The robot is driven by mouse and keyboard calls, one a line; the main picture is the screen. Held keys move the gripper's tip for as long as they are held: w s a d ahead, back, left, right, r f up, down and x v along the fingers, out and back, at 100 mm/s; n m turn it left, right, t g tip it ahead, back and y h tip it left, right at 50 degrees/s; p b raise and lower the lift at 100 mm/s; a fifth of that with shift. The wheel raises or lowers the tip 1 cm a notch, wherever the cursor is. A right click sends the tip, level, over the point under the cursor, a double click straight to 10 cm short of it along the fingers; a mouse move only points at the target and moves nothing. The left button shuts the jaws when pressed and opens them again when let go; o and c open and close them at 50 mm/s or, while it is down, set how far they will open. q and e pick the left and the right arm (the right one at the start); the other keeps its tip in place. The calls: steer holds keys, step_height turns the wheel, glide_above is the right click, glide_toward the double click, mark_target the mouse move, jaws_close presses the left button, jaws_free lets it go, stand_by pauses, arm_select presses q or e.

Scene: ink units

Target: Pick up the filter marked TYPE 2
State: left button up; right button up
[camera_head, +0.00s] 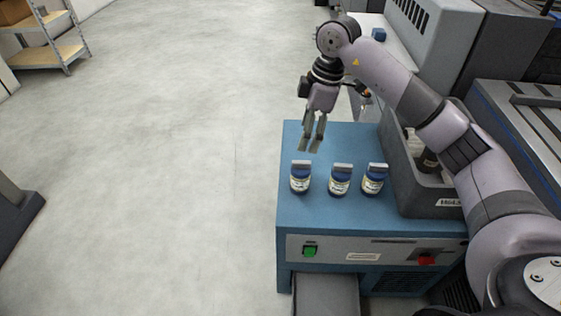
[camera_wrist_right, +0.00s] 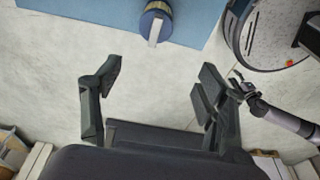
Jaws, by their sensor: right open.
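The label print is too small to read, so I cannot tell which is TYPE 2. My right gripper (camera_head: 309,148) is open and empty, above the cabinet's back part, behind the left filter. In the right wrist view the open fingers (camera_wrist_right: 165,90) frame bare floor, and one filter (camera_wrist_right: 155,24) shows beyond them on the blue top (camera_wrist_right: 90,12). My left gripper is not in view.
A dark grey housing (camera_head: 410,170) stands at the right of the cabinet top. The cabinet front carries a green switch (camera_head: 310,250) and a red one (camera_head: 426,260). Grey machines (camera_head: 440,40) stand behind. The floor (camera_head: 150,160) to the left is clear.

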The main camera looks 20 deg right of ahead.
mark_target(300, 167)
steer(key=f, duration=0.3)
steer(key=f+b, duration=0.1)
steer(key=f, duration=0.6)
steer(key=shift+w+a+f+b, duration=0.3)
steer(key=shift+a+f, duration=0.05)
steer(key=shift+w+a+f+b, duration=0.1)
steer(key=shift+w+f+b, duration=0.05)
steer(key=shift+f, duration=0.85)
steer(key=shift+w+d+f+b, duration=0.1)
steer(key=shift+w+f+b, duration=0.1)
steer(key=shift+f, duration=0.8)
steer(key=shift+w+a+f+b, duration=0.1)
steer(key=shift+w+f+b, duration=0.05)
steer(key=shift+f, duration=0.85)
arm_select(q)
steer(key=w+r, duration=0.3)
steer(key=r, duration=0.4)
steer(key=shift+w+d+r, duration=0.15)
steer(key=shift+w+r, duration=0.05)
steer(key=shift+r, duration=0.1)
arm_select(e)
steer(key=c, duration=1.3)
